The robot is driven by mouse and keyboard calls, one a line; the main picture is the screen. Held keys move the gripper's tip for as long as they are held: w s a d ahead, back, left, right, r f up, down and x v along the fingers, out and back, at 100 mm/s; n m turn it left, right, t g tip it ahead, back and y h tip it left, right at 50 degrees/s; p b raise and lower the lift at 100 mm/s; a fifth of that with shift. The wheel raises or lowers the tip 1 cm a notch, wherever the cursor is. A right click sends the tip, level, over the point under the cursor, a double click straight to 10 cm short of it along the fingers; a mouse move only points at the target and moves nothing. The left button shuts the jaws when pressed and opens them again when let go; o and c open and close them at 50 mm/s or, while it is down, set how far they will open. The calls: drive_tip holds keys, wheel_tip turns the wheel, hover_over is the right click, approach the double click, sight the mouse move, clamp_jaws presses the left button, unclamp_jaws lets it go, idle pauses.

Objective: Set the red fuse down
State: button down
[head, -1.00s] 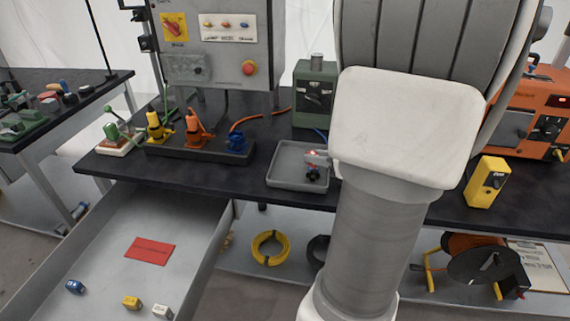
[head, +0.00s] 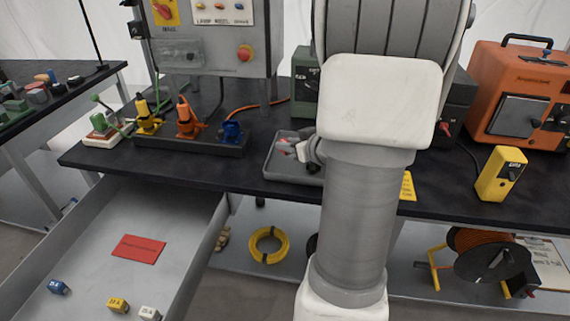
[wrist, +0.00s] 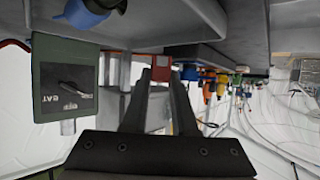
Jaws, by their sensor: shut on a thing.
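The red fuse (wrist: 160,70) is a small red block between the two fingertips of my gripper (wrist: 161,80) in the wrist view. My gripper is shut on it. In the head view my own arm hides most of the gripper. A small reddish patch shows over the grey tray (head: 268,165) on the bench, and I cannot tell whether it is the fuse. The wrist view is upside down, so the gap between fuse and any surface is unclear.
The open drawer (head: 90,240) holds a red label plate (head: 138,249) and blue (head: 57,287), yellow (head: 118,305) and white (head: 150,313) fuses. A green box (wrist: 65,95) and yellow box (head: 501,173) stand on the bench.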

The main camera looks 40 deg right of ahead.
sight(285, 167)
drive_tip(key=shift+w+a+f, duration=0.1)
drive_tip(key=shift+w+f, duration=0.35)
drive_tip(key=shift+w, duration=0.1)
drive_tip(key=shift+f+b, duration=1.15)
drive_tip(key=shift+f, duration=0.65)
drive_tip(key=shift+f, duration=0.2)
drive_tip(key=c, duration=0.7)
unclamp_jaws()
